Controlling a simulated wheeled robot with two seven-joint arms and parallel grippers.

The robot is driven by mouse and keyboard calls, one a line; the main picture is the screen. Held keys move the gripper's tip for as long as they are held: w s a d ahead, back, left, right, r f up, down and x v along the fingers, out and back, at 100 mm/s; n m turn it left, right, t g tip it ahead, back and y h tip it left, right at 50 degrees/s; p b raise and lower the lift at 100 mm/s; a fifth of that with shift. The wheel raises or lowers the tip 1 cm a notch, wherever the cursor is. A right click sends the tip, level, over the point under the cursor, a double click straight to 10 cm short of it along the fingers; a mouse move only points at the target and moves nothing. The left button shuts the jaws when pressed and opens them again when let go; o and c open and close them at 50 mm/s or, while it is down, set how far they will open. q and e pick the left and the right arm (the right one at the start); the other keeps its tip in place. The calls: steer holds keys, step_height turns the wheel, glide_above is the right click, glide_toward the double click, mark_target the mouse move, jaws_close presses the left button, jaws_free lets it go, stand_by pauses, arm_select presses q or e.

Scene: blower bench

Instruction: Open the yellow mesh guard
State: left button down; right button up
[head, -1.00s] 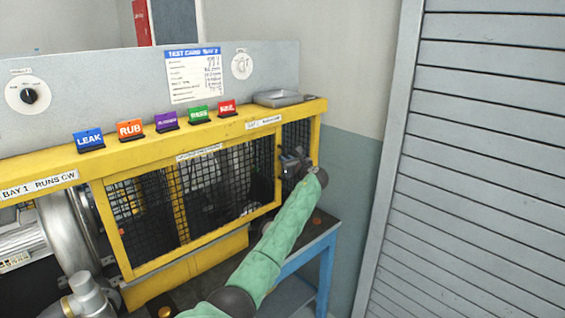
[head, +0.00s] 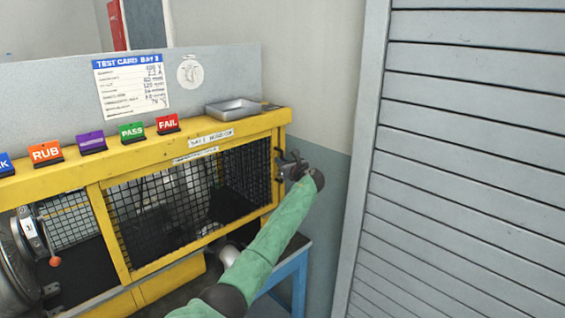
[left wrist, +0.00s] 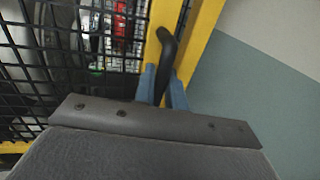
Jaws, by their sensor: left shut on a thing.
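The yellow mesh guard (head: 115,235) is a yellow-framed black mesh panel on the front of the yellow bench frame. It sits toward the right end, its right edge close to the bench's right corner post. My left gripper (head: 290,165) is at that right edge. In the left wrist view the blue fingers of my left gripper (left wrist: 161,88) are closed on both sides of a black curved handle (left wrist: 169,48) beside a yellow upright. My right gripper is not in view.
Left of the guard the bay front is open, showing a red knob (head: 55,261) and round metal housing (head: 12,265). Coloured tags such as PASS (head: 132,132) and a grey tray (head: 233,107) stand on the top rail. A grey shutter (head: 465,160) is at right.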

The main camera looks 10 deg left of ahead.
arm_select(q)
steer(key=shift+f, duration=0.1)
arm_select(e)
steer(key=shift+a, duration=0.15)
